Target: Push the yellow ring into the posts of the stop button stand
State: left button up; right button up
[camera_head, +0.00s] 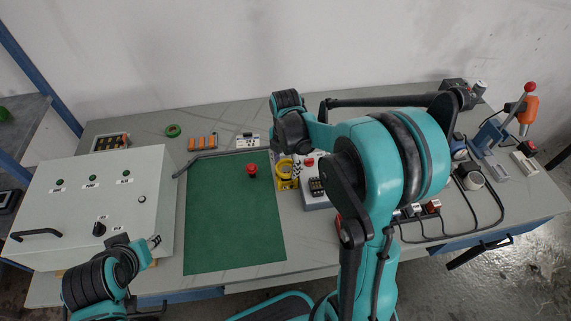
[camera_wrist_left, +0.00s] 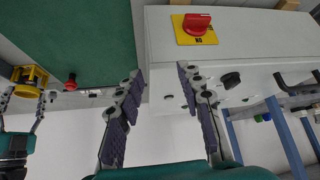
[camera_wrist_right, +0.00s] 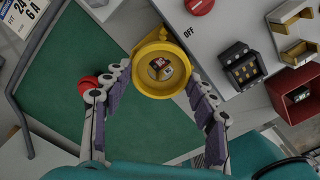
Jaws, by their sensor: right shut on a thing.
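The yellow ring (camera_wrist_right: 160,94) sits between the fingertips of my right gripper (camera_wrist_right: 160,74), which is shut on it. Through the ring I see a small dark part with red and white on it. In the head view the ring (camera_head: 284,178) is at the right edge of the green mat, below my right gripper (camera_head: 285,158). I cannot tell whether it touches any posts; the stand is not clearly made out. A red mushroom button (camera_head: 251,169) is on the mat to the left of the ring. My left gripper (camera_wrist_left: 157,88) is open and empty.
A light grey cabinet (camera_head: 145,175) with knobs and a handle stands left of the green mat (camera_head: 230,235). A green ring (camera_head: 173,130) lies at the back. Most of the mat is clear.

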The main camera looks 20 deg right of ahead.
jog(key=shift+f+b, duration=0.75)
jog(key=shift+f, duration=0.2)
dwell(0.4)
jog(key=o, duration=1)
